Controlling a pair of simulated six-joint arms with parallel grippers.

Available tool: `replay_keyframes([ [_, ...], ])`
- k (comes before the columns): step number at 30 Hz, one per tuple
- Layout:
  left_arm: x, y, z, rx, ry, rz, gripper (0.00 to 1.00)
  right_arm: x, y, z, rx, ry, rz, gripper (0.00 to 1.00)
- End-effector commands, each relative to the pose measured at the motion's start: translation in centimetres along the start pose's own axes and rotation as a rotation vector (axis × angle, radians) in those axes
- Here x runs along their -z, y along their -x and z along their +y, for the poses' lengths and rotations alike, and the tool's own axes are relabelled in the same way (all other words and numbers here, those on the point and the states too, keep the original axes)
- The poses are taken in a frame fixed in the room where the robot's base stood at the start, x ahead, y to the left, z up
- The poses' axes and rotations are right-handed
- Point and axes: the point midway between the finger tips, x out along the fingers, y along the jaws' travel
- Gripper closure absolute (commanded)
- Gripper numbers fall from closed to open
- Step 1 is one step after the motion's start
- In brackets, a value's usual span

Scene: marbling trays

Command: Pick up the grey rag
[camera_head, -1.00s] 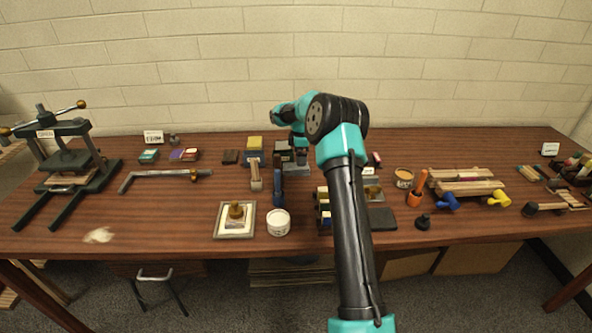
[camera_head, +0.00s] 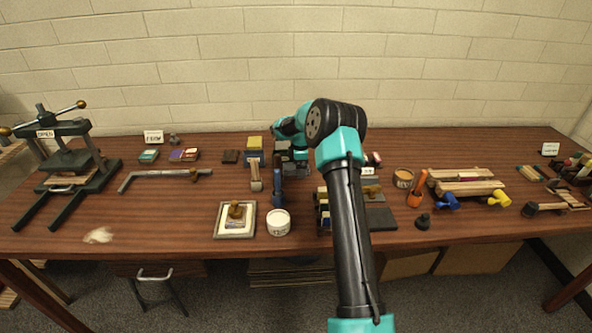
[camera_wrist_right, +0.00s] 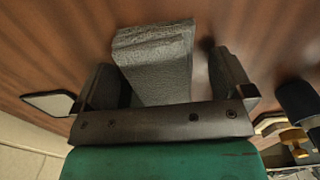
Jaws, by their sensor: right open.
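The grey rag (camera_wrist_right: 155,62), a textured grey folded piece, shows in the right wrist view between the two fingers of my right gripper (camera_wrist_right: 168,80). The fingers are open, and a gap shows on the rag's right side; the left finger is close to its edge. Whether that finger touches it I cannot tell. In the head view my right gripper (camera_head: 299,160) is low over the back middle of the table, partly hidden by my own arm. I cannot pick out the rag with certainty there. My left gripper is not in view.
A yellow-topped block (camera_head: 254,143) stands left of my right gripper. A white tub (camera_head: 278,222) and a framed tray (camera_head: 235,220) are in front. A press (camera_head: 66,160) stands at the far left.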

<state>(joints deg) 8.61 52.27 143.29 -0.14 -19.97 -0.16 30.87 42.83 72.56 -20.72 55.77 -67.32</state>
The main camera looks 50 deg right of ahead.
Motion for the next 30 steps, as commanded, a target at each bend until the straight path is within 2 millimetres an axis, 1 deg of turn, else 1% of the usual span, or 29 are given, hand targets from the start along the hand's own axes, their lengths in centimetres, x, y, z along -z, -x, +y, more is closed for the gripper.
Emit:
replay_keyframes([
  [1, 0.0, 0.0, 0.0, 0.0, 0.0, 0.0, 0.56, 0.0, 0.0, 0.0, 0.0, 0.0, 0.0, 0.03],
  [2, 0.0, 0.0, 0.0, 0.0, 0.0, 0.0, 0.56, 0.0, 0.0, 0.0, 0.0, 0.0, 0.0, 0.06],
  [17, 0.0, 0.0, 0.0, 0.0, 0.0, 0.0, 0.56, 0.0, 0.0, 0.0, 0.0, 0.0, 0.0, 0.54],
  [25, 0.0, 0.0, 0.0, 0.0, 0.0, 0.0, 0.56, 0.0, 0.2, 0.0, -0.001, 0.0, 0.0, 0.54],
  [28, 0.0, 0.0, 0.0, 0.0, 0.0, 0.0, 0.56, 0.0, 0.8, 0.0, -0.001, 0.0, 0.0, 0.54],
  [30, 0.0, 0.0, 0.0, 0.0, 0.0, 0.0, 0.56, 0.0, 1.5, 0.1, -0.003, 0.0, 0.0, 0.54],
])
